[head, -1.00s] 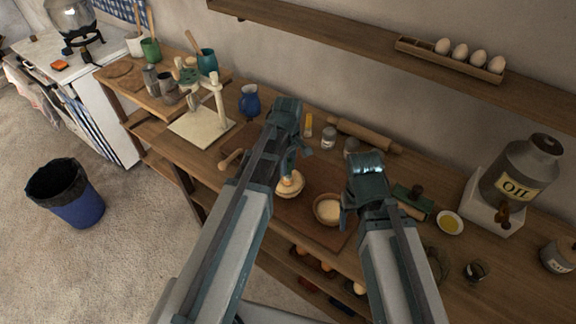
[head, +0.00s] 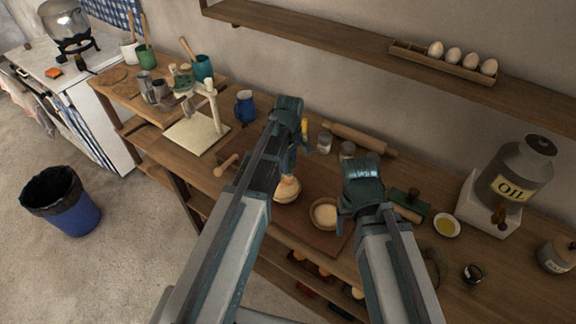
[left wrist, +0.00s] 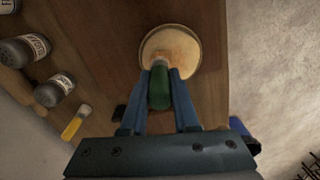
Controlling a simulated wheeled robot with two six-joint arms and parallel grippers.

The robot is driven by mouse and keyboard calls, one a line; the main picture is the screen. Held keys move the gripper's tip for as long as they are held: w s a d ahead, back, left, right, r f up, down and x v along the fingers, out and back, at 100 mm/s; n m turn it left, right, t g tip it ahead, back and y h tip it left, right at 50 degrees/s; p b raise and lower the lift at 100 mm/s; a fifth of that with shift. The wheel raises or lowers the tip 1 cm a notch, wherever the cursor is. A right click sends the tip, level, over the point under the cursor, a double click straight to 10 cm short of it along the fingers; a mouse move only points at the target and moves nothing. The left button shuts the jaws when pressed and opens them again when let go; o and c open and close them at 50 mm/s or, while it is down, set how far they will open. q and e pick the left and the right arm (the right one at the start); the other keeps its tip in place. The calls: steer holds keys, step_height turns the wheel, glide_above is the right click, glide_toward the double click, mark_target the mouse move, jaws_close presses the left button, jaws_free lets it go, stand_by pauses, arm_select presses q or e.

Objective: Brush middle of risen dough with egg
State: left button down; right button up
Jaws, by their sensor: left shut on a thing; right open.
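My left gripper (head: 289,160) is shut on a green-handled brush (left wrist: 158,90), its head pointing away from the fingers. In the left wrist view the brush head overlaps the near edge of a round bowl of pale dough (left wrist: 172,52); I cannot tell whether they touch. In the head view a bowl with pale, rounded contents (head: 287,190) is just below my left gripper, partly hidden by my arm. A second bowl with pale contents (head: 324,213) is to its right on the dark board (head: 322,241). My right gripper (head: 359,190) is open and empty, right of that bowl.
A rolling pin (head: 360,138) and jars (head: 324,142) lie behind. A green-topped tool (head: 408,205), a saucer of yellow liquid (head: 446,225) and an oil canister (head: 518,175) are at right. A pale stand (head: 198,133) and blue jug (head: 244,106) are at left. Eggs (head: 453,55) sit on the shelf.

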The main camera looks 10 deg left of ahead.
arm_select(q)
steer(key=shift+s+a, duration=0.25)
steer(key=shift+s, duration=0.6)
steer(key=shift+s+a, duration=0.2)
steer(key=shift+s, duration=0.6)
steer(key=shift+w, duration=0.1)
steer(key=shift+w+d, duration=0.25)
steer(key=shift+w, duration=0.55)
steer(key=shift+w+d, duration=0.2)
steer(key=shift+w, duration=0.6)
steer(key=shift+a, duration=0.15)
